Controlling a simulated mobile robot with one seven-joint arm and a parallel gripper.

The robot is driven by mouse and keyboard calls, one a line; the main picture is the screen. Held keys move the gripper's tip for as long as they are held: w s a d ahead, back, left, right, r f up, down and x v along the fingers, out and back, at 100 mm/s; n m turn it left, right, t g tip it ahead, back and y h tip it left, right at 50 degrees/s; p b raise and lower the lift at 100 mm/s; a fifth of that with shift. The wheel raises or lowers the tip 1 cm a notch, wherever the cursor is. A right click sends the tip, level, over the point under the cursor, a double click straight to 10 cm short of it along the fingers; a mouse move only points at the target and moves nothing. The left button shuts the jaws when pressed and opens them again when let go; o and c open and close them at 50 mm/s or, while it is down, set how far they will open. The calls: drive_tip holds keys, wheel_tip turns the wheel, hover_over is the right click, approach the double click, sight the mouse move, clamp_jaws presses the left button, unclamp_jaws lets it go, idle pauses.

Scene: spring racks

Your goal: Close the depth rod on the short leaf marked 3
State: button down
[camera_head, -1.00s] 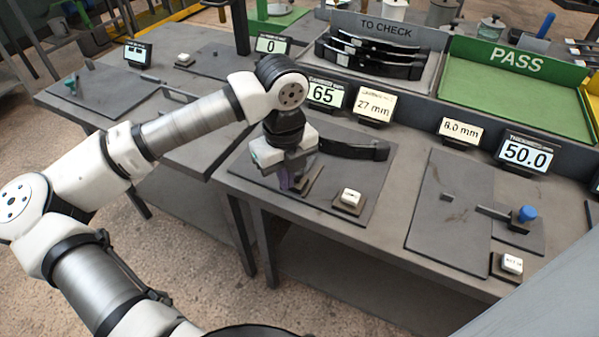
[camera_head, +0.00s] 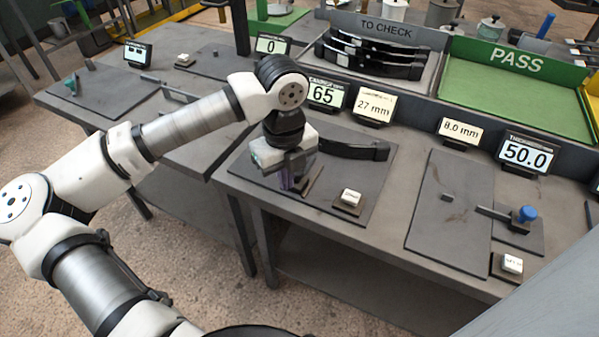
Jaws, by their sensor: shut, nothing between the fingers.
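A white button block (camera_head: 349,198) sits right of my gripper. Further right is another gauge with a blue knob (camera_head: 527,213) and a "50.0" display (camera_head: 526,154). Behind are the TO CHECK rack (camera_head: 338,22) with several leaves and the empty green PASS tray (camera_head: 510,95).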

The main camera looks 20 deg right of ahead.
drive_tip(key=shift+f, duration=0.1)
idle(0.4)
drive_tip(key=shift+f+b, duration=0.95)
drive_tip(key=shift+b, duration=0.3)
drive_tip(key=shift+w+d, duration=0.1)
drive_tip(key=shift+w+d+r+b, duration=0.1)
drive_tip(key=shift+w+d+b, duration=0.15)
drive_tip(key=shift+w+d, duration=0.55)
drive_tip(key=shift+w+d+b, duration=0.25)
drive_tip(key=shift+w+d, duration=0.35)
drive_tip(key=shift+d, duration=0.4)
idle(0.6)
drive_tip(key=shift+a+b, duration=0.1)
drive_tip(key=shift+b, duration=0.25)
idle(0.3)
drive_tip(key=shift+r+p, duration=1.55)
drive_tip(key=shift+r, duration=1.95)
drive_tip(key=shift+s, duration=0.1)
